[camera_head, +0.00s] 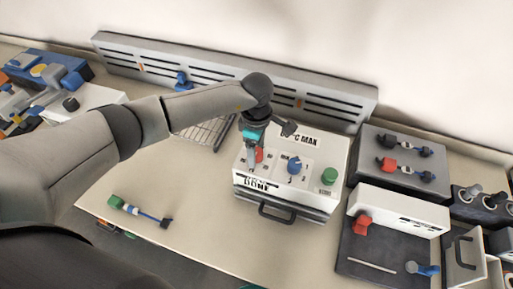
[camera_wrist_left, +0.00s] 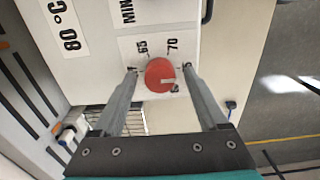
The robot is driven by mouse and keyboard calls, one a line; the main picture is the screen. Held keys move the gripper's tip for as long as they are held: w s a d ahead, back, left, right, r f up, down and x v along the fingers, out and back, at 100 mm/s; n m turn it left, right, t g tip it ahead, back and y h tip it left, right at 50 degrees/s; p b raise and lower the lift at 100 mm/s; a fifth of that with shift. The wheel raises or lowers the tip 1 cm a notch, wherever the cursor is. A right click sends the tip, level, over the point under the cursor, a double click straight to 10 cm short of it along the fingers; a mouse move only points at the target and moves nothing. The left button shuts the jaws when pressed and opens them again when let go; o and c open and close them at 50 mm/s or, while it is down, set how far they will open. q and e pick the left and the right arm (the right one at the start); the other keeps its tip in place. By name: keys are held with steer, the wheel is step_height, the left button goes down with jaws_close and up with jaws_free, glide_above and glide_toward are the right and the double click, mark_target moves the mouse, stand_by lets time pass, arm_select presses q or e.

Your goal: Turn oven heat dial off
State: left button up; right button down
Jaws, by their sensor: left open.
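The oven is a white box (camera_head: 318,150) with "80°C MAX" and "DONE" lettering on its top. Its red round dial (camera_head: 259,155) is at the left of the top panel, partly hidden behind my left gripper (camera_head: 251,164). In the left wrist view the red dial (camera_wrist_left: 160,75) has a pale notch at its lower right, and 65 and 70 are printed above it. My left gripper (camera_wrist_left: 160,71) is open, with one finger on each side of the dial. Whether the fingers touch it I cannot tell. My right gripper is not in view.
A blue knob (camera_head: 294,165) and a green button (camera_head: 329,176) share the oven top. A dark handle (camera_head: 277,213) is at its front. A wire rack (camera_head: 208,132) lies to the left, and a grey unit (camera_head: 400,160) stands to the right. The front-left table is mostly clear.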

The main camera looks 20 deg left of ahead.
arm_select(q)
steer(key=shift+c, duration=0.3)
jaws_close()
stand_by(0.4)
